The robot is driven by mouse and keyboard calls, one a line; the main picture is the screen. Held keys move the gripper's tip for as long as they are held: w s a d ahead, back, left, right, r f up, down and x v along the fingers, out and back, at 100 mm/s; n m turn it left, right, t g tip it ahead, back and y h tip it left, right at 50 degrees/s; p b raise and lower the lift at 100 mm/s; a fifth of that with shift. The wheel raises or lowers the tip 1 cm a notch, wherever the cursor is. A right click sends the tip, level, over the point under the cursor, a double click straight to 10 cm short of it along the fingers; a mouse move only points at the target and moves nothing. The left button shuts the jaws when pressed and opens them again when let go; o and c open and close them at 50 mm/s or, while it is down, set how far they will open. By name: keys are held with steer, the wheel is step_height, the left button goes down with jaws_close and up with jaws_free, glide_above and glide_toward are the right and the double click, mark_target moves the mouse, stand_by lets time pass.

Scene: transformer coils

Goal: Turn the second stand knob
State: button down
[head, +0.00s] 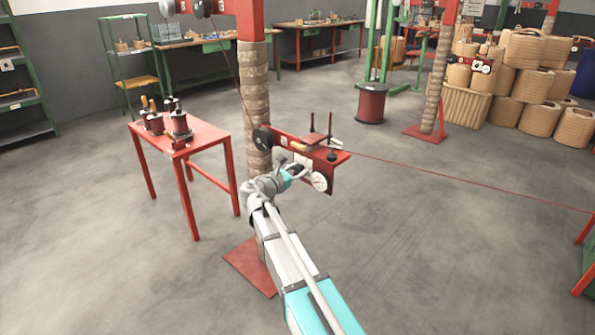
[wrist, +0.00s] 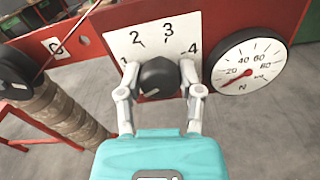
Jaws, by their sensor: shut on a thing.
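A black round knob (wrist: 158,77) sits on a white dial plate (wrist: 126,42) with the numbers 1 to 4, fixed to a red stand panel (head: 335,170). My gripper (wrist: 159,90) has its two grey fingers on either side of the knob and is shut on it. A pale mark shows at the knob's lower left edge. In the head view my gripper (head: 296,172) reaches the front of the panel, and the arm hides the knob there. A round white gauge (wrist: 247,64) with a red needle is to the right of the dial plate; it also shows in the head view (head: 320,181).
A wrapped post (head: 257,105) rises behind the arm, with a black pulley (head: 262,138) beside it. A thin dark red wire (head: 450,178) runs right from the panel. A red table (head: 208,133) with coils stands left.

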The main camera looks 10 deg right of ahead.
steer(key=m, duration=0.9)
steer(key=shift+m, duration=0.4)
steer(key=m, duration=1.4)
steer(key=shift+s, duration=0.1)
steer(key=m, duration=0.9)
steer(key=shift+m, duration=0.3)
steer(key=m, duration=0.4)
steer(key=shift+m, duration=0.4)
